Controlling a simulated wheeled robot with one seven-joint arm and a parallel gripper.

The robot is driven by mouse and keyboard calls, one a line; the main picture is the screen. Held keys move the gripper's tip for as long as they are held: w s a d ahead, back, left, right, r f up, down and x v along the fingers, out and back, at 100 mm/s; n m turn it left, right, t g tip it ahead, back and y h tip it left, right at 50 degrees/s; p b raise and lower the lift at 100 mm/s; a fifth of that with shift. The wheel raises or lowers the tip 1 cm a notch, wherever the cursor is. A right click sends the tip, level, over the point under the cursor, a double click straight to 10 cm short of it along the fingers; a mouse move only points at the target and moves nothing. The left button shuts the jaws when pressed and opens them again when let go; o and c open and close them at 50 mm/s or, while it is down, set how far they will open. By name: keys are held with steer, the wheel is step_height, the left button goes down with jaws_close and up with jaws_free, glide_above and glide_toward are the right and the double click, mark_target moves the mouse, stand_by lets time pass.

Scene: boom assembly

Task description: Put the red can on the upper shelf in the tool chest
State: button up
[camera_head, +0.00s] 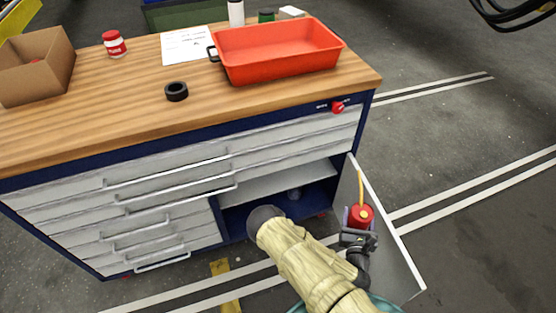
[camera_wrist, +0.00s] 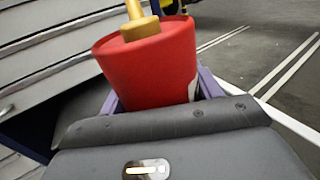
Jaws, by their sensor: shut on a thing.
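My gripper (camera_head: 359,238) is shut on the red can (camera_head: 360,217), which has a yellow spout pointing up. The can also fills the middle of the wrist view (camera_wrist: 148,70), between the purple fingers. It is held in front of the open cabinet door, right of the tool chest (camera_head: 120,220). The upper shelf (camera_head: 270,184) of the chest's open compartment is a pale board, and its visible part looks bare. My arm hides part of the compartment's lower opening.
The open door (camera_head: 390,240) stands out from the chest's right side, close to the can. An orange tray (camera_head: 280,62), a cardboard box (camera_head: 38,65) and a black ring (camera_head: 177,91) rest on the wooden top.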

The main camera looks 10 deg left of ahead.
steer(key=shift+w+a+f+b, duration=0.2)
steer(key=shift+f+b, duration=0.15)
steer(key=shift+b, duration=0.15)
steer(key=w+a+f+n+y+b, duration=0.1)
steer(key=a+f+y+b, duration=0.1)
steer(key=a+f+b, duration=0.5)
steer(key=w+a+f+n+y+b, duration=0.1)
steer(key=a+f+b, duration=0.5)
steer(key=a+b, duration=0.6)
steer(key=w+a+f+n+g+y+b, duration=0.1)
steer(key=a+f+b, duration=0.6)
steer(key=b, duration=1.5)
steer(key=shift+a+f+n+y, duration=0.3)
steer(key=shift+a+n+y, duration=0.2)
steer(key=shift+a+y, duration=0.65)
